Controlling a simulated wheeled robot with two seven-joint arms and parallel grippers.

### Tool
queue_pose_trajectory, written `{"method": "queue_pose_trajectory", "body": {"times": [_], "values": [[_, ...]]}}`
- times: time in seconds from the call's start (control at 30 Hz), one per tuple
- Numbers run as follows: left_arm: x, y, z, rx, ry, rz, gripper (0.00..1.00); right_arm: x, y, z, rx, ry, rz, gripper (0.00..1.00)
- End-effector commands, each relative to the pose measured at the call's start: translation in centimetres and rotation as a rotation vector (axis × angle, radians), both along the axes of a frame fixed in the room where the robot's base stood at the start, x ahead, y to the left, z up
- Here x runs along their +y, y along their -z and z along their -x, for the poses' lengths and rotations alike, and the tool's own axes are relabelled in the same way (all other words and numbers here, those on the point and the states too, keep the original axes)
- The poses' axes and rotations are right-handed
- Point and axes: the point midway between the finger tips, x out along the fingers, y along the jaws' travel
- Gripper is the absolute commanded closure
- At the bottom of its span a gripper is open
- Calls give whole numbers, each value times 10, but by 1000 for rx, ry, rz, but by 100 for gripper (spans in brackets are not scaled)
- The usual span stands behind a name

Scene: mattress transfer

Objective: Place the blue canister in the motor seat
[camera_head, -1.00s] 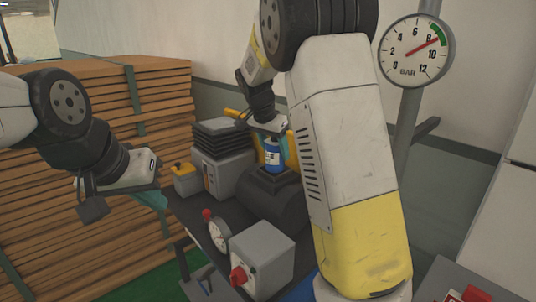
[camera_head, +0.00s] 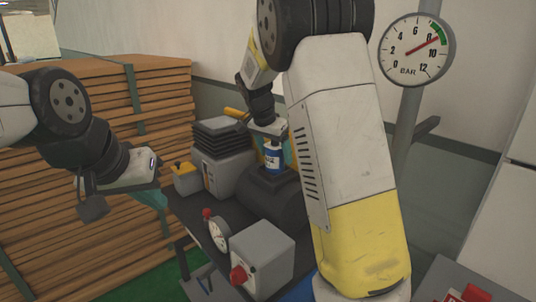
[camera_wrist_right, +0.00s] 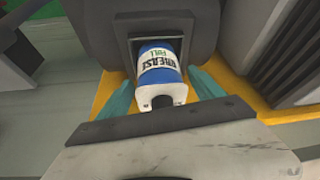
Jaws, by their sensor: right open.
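The blue canister (camera_head: 272,158) stands upright in the square seat on top of the dark motor (camera_head: 272,197). In the right wrist view the canister (camera_wrist_right: 160,75) has a white label reading GREASE FULL and a white end, with its far end inside the square seat frame (camera_wrist_right: 155,42). My right gripper (camera_wrist_right: 160,92) is open, with one teal finger on each side of the canister and a visible gap to each. In the head view my right arm hides part of the motor. My left gripper (camera_head: 125,192) hangs at the left, away from the canister; its jaw gap is unclear.
A grey unit with black bellows (camera_head: 220,135) and a small yellow-topped box (camera_head: 183,178) stand left of the motor. A gauge (camera_head: 218,234) and a grey box with a red knob (camera_head: 262,260) are in front. Stacked wooden boards (camera_head: 90,150) fill the left.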

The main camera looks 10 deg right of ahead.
Motion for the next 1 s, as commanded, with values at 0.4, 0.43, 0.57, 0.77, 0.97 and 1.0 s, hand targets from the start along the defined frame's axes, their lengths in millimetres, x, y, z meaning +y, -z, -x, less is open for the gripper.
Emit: {"method": "queue_pose_trajectory", "body": {"times": [0.4,0.43,0.57,0.77,0.97,1.0], "values": [[0,0,0,0,0,0,100,24,-76,21,-5,-4,-4,23],[0,0,0,0,0,0,100,25,-82,23,-5,-2,-3,23],[0,0,0,0,0,0,100,29,-98,28,-3,-2,-2,23],[0,0,0,0,0,0,100,26,-107,37,7,-16,-19,23],[0,0,0,0,0,0,100,-2,-100,79,46,-161,-141,23],[0,0,0,0,0,0,100,-7,-99,92,46,-206,-170,23]]}}
